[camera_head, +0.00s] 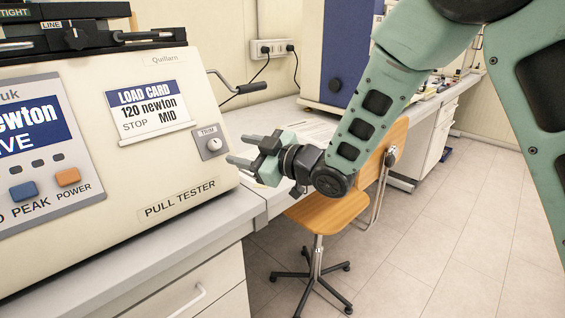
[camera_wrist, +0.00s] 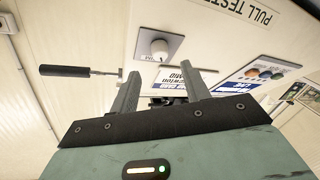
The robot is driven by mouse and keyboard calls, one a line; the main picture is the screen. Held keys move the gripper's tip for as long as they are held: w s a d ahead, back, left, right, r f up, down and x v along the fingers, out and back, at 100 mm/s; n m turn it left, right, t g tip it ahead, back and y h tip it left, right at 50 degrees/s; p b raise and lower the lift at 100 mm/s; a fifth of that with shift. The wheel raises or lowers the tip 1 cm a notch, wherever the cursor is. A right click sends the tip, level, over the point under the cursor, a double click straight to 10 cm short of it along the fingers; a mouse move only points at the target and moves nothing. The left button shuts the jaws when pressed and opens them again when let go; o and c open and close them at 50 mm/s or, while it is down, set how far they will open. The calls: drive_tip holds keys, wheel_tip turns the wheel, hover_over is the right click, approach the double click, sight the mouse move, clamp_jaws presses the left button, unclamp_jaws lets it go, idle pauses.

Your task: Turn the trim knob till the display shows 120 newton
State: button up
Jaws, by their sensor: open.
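The trim knob (camera_head: 213,145) is a small round silver knob on a grey plate marked TRIM, at the lower right of the pull tester's front (camera_head: 180,180). In the wrist view the knob (camera_wrist: 159,48) lies ahead of the fingertips, roughly between them. My gripper (camera_head: 236,149) is open and empty, just right of the knob and apart from it. Its two fingers also show in the wrist view (camera_wrist: 163,72). The display (camera_head: 32,130) is cut off by the left edge; "newton" shows, but its number is out of view.
A load card (camera_head: 148,108) on the front reads 120 newton, STOP MID. A crank handle (camera_head: 250,88) sticks out at the machine's right; in the wrist view it lies left of the fingers (camera_wrist: 78,71). A wooden chair (camera_head: 325,212) stands below my arm. Blue and orange buttons sit below the display.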

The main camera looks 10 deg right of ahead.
drive_tip(key=b+v, duration=0.1)
drive_tip(key=v, duration=1)
drive_tip(key=shift+a+h, duration=0.15)
drive_tip(key=shift+h, duration=0.15)
drive_tip(key=s+d+f+m+g+h+p, duration=0.1)
drive_tip(key=s+g+h, duration=0.4)
drive_tip(key=s, duration=0.8)
drive_tip(key=s+d+f+m+g+h+p, duration=0.1)
drive_tip(key=s+f+m+g+h+p, duration=0.2)
drive_tip(key=s, duration=1.1)
drive_tip(key=m+g+h, duration=0.3)
drive_tip(key=shift+s+d+g+h, duration=0.3)
drive_tip(key=shift+d+h, duration=0.1)
drive_tip(key=shift+f, duration=0.15)
